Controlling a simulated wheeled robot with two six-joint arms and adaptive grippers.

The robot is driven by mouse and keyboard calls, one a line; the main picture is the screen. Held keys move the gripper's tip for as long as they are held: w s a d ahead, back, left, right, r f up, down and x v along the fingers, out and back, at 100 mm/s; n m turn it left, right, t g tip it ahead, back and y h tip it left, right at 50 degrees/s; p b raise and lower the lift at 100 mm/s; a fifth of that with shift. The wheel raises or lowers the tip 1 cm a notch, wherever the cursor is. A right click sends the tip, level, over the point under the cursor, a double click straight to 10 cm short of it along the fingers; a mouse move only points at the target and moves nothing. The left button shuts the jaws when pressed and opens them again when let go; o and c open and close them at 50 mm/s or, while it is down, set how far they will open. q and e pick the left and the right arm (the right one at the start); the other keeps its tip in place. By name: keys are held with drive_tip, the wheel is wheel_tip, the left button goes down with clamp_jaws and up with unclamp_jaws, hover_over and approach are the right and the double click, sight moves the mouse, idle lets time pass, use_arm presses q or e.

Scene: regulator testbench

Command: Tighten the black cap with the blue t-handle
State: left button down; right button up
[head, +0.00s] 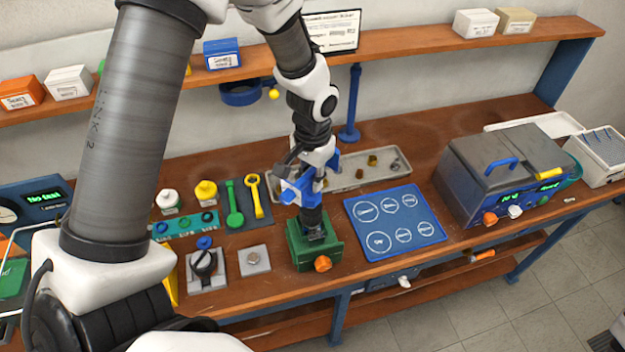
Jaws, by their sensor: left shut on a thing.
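My left gripper (310,180) comes down from above at the middle of the bench. It is shut on the blue t-handle (293,192), whose blue parts show on both sides of the gripper. Directly below is a dark, upright piece (313,222), apparently the black cap, in a green vise (304,254) with an orange knob. The t-handle appears lined up over the dark piece. The gripper hides much of the handle, and I cannot tell whether the handle and cap are fully engaged. My right gripper is not in view.
A blue mat (420,240) with white circles lies right of the vise. A grey tray (345,180) with small parts is behind. A grey block with a black knob (204,262) and a small plate (254,261) are left. A grey machine (480,165) stands at right.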

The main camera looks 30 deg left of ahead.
use_arm(q)
drive_tip(key=shift+r, duration=3)
